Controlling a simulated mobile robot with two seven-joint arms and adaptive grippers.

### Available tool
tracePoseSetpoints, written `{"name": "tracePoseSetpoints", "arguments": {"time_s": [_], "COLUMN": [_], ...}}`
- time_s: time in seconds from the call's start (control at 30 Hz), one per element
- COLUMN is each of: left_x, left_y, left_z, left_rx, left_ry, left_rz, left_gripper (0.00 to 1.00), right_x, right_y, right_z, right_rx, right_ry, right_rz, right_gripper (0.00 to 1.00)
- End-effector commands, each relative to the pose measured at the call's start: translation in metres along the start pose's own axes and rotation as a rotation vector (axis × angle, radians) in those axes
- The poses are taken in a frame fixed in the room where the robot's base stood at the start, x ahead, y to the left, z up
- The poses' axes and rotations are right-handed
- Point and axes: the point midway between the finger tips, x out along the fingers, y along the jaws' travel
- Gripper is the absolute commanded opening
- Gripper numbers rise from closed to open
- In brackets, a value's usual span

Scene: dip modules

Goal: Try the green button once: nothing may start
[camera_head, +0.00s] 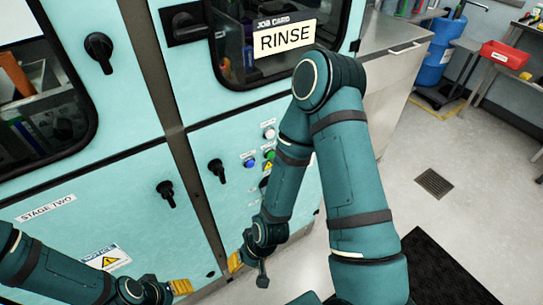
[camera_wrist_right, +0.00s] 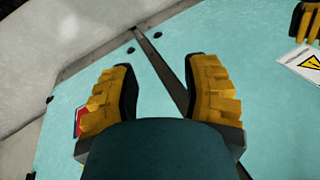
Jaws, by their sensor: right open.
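The green button (camera_head: 269,154) is on the teal control panel in the head view, beside a blue button (camera_head: 249,163) and below a white one (camera_head: 269,134). My right forearm passes just to its right and may hide part of the panel. My right gripper (camera_head: 236,262) is low in front of the machine, below the buttons and apart from them. In the right wrist view its two yellow fingers (camera_wrist_right: 160,90) are spread with nothing between them. My left gripper (camera_head: 180,287) is at the bottom, near the lower panel; its opening cannot be made out.
A black rotary knob (camera_head: 217,170) sits left of the buttons, and another (camera_head: 166,193) is on the panel marked STAGE TWO. A RINSE job card (camera_head: 286,38) is on the window above. A floor drain (camera_head: 434,183) and open floor lie to the right.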

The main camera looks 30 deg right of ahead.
Motion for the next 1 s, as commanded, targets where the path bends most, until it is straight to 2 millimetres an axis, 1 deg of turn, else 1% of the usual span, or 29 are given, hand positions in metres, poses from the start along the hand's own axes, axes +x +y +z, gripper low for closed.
{"name": "tracePoseSetpoints", "arguments": {"time_s": [0.03,0.07,0.1,1.0], "left_x": [0.0,0.0,0.0,0.0], "left_y": [0.0,0.0,0.0,0.0], "left_z": [0.0,0.0,0.0,0.0], "left_rx": [0.0,0.0,0.0,0.0], "left_ry": [0.0,0.0,0.0,0.0], "left_rz": [0.0,0.0,0.0,0.0], "left_gripper": [0.53,0.53,0.53,0.53], "right_x": [0.0,0.0,0.0,0.0], "right_y": [0.0,0.0,0.0,0.0], "right_z": [0.0,0.0,0.0,0.0], "right_rx": [0.0,0.0,0.0,0.0], "right_ry": [0.0,0.0,0.0,0.0], "right_rz": [0.0,0.0,0.0,0.0], "right_gripper": [0.25,0.15,0.01,0.0]}}
